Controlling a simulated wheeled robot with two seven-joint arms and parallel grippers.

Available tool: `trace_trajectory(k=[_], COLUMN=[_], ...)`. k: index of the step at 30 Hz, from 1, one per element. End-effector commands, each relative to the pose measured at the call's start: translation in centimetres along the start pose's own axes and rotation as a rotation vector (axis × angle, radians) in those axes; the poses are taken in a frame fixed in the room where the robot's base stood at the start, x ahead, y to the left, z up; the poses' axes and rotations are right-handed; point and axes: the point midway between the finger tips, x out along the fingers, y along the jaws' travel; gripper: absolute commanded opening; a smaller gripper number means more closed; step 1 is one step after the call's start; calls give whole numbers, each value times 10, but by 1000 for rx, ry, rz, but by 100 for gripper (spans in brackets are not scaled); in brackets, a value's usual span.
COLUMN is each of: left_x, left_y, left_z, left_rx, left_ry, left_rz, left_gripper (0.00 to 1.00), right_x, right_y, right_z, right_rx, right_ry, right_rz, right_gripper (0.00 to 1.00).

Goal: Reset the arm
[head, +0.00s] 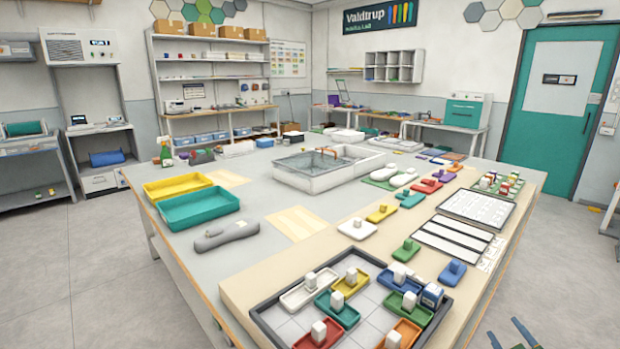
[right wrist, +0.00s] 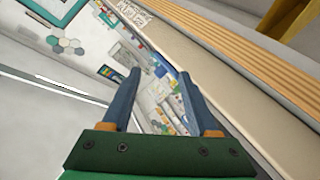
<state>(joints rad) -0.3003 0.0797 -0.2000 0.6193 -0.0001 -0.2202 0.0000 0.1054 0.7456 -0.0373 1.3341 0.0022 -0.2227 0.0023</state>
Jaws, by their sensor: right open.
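My right gripper (head: 505,333) shows only by its blue fingertips at the bottom right edge of the head view, beside the front right side of the table. In the right wrist view, my right gripper (right wrist: 158,80) is open, with its two blue fingers apart and nothing between them. The wrist view is tilted, and the table's wooden edge (right wrist: 215,62) runs close along the fingers' right side. My left gripper is not in the head view.
The large table (head: 262,220) holds a grey insole-like piece (head: 226,235), yellow (head: 178,187) and teal (head: 199,208) trays, a sink (head: 327,165) and a dark-rimmed tray (head: 262,325) of small coloured dishes. The floor (head: 560,270) right of the table is clear.

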Motion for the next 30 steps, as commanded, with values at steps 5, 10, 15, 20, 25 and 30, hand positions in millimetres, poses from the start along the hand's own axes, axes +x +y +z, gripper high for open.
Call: trace_trajectory(k=[5, 10, 15, 20, 25, 30], left_x=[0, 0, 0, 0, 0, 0], left_y=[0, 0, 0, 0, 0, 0], left_z=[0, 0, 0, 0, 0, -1], left_rx=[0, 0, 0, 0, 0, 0], left_ry=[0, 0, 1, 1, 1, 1], left_rz=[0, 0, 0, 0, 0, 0], left_gripper=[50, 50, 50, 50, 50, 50], right_x=[-33, -122, -246, -331, -357, -356], right_y=[-120, -249, -354, -405, -418, -417], right_z=[109, 200, 252, 265, 267, 267], right_rx=[96, 174, 227, 249, 253, 253], right_ry=[-260, -540, -794, -938, -979, -977], right_rz=[-187, -396, -599, -722, -758, -756], right_gripper=[60, 60, 60, 60, 60, 60])
